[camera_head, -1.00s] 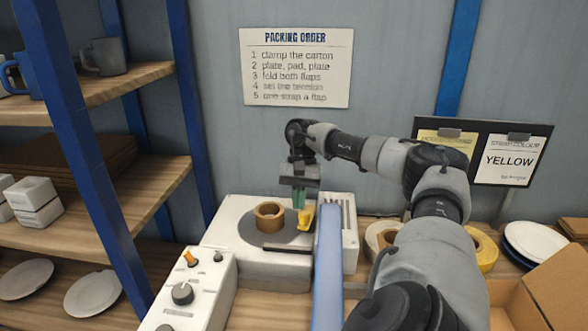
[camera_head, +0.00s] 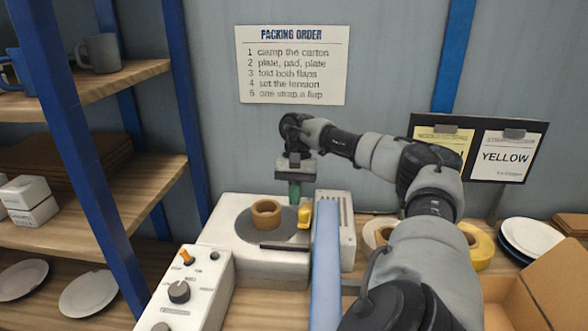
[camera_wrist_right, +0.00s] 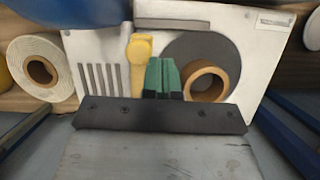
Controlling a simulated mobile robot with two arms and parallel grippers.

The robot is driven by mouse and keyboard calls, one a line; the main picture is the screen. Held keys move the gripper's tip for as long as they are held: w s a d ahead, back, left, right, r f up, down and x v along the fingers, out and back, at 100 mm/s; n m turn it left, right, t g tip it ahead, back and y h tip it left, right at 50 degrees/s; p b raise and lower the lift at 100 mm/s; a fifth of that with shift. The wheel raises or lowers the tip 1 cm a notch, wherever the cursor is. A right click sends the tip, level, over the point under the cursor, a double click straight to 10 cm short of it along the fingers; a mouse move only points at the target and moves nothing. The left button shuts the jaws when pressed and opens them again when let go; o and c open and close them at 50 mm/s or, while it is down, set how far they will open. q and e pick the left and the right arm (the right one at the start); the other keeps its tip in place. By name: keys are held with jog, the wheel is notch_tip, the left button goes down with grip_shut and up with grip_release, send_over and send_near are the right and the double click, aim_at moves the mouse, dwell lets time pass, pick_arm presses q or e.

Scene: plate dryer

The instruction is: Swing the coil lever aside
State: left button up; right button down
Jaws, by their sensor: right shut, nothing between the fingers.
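The yellow coil lever (camera_head: 304,215) stands at the right edge of the dark round plate (camera_head: 250,228) on the white machine. A brown ring-shaped coil (camera_head: 266,213) sits on that plate. My right gripper (camera_head: 294,195) has green fingertips pressed together with nothing between them. It is above and behind the plate, near the lever. In the right wrist view the shut fingertips (camera_wrist_right: 163,78) lie between the lever (camera_wrist_right: 138,65) and the coil (camera_wrist_right: 206,82). I cannot tell whether they touch the lever. My left gripper is not in view.
A blue bar (camera_head: 327,265) rises in front of the machine's right part. A white control box (camera_head: 185,290) with knobs stands front left. Tape rolls (camera_head: 480,248), white plates (camera_head: 530,240) and an open carton (camera_head: 555,285) are at right; shelves stand at left.

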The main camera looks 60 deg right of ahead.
jog(key=s+p+v, duration=0.1)
jog(key=p+v, duration=0.3)
jog(key=v, duration=0.6)
jog(key=shift+w+d, duration=0.15)
jog(key=shift+d, duration=0.05)
jog(key=shift+r, duration=0.1)
